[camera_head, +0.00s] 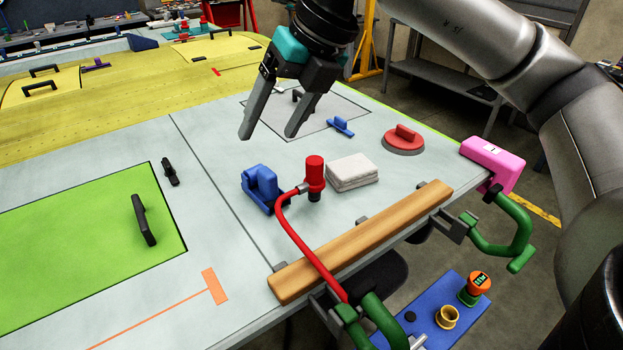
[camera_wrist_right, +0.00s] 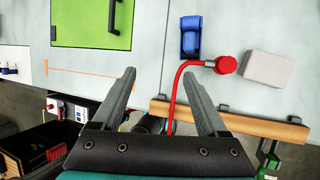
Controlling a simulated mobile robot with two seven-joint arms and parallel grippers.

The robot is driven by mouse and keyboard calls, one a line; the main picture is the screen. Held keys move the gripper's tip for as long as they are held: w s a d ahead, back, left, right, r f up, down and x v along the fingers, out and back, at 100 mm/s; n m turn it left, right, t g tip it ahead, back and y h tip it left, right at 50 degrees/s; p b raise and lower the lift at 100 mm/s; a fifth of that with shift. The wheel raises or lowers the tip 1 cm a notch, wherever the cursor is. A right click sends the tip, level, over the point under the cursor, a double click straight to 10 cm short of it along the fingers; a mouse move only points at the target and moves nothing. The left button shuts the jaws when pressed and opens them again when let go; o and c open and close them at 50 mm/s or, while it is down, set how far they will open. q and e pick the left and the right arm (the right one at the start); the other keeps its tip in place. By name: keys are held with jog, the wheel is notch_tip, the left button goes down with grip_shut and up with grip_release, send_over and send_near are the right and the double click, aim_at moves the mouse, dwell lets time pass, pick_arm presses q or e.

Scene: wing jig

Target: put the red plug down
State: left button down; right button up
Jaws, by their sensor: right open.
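The red plug (camera_head: 315,174) stands upright on the pale wing surface, with a red hose (camera_head: 295,237) running from it over the wooden bar's edge. It also shows in the right wrist view (camera_wrist_right: 226,65), beyond the fingertips. My right gripper (camera_head: 268,136) is open and empty, above and to the left of the plug in the head view, clear of it. It also shows open in the right wrist view (camera_wrist_right: 163,90). A blue holder (camera_head: 262,187) sits just left of the plug. My left gripper is not in view.
A folded white cloth (camera_head: 352,172) lies right of the plug. A wooden bar (camera_head: 365,238) with green clamps (camera_head: 508,225) lines the near edge. A red-handled disc (camera_head: 404,140), a blue-handled tool (camera_head: 341,126) and a pink block (camera_head: 492,163) are farther right. A green panel (camera_head: 75,240) lies left.

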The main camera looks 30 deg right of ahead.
aim_at(312, 169)
jog(key=d+f+m+h, duration=0.25)
jog(key=d+h, duration=0.25)
jog(key=d, duration=0.3)
jog(key=x, duration=1.4)
jog(key=shift+w+a+r, duration=0.1)
jog(key=shift+w, duration=0.2)
jog(key=shift+t, duration=0.3)
grip_shut()
jog(key=shift+r, duration=0.1)
